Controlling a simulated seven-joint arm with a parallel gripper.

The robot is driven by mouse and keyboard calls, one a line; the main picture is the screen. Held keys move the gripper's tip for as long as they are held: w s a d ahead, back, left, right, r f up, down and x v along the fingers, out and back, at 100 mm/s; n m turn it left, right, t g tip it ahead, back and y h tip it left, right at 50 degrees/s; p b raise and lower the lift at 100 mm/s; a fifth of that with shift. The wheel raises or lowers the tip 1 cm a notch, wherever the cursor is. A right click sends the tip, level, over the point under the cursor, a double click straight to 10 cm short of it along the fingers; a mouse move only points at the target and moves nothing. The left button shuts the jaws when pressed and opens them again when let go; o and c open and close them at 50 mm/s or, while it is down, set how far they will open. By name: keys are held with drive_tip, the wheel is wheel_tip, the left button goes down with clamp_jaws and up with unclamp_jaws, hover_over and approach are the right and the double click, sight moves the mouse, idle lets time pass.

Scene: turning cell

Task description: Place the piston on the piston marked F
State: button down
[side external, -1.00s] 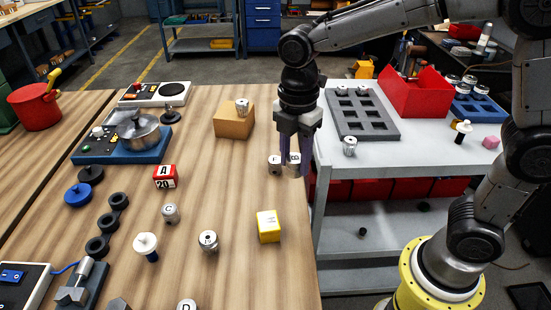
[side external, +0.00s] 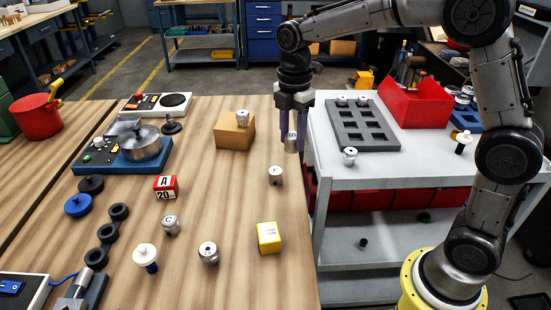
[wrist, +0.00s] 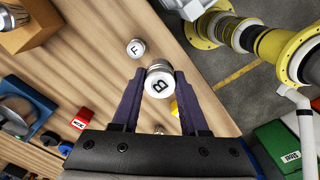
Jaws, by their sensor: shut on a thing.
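My gripper (side external: 291,136) is shut on a metal piston marked B (wrist: 160,82) and holds it above the table's right edge in the side view. The held piston (side external: 291,143) hangs between the purple fingers. The piston marked F (side external: 275,176) stands upright on the wooden table, below and slightly left of the held piston. In the wrist view, the piston marked F (wrist: 135,48) is ahead and a little left of the held piston, apart from it. Its top looks bare.
A cardboard box (side external: 234,137) with a piston (side external: 243,118) on top stands to the left. A yellow block (side external: 269,238) and other pistons (side external: 208,253) are nearer the camera. A grey tray (side external: 365,138) and red bin (side external: 410,105) sit on the side bench.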

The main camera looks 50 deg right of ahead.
hover_over(275, 170)
drive_tip(key=f, duration=0.5)
drive_tip(key=shift+s+f, duration=0.25)
drive_tip(key=shift+s, duration=0.05)
drive_tip(key=shift+w+f, duration=0.15)
drive_tip(key=shift+f, duration=0.7)
drive_tip(key=shift+w+f, duration=0.1)
drive_tip(key=shift+f, duration=0.75)
drive_tip(key=shift+f, duration=0.15)
drive_tip(key=shift+c, duration=2.1)
unclamp_jaws()
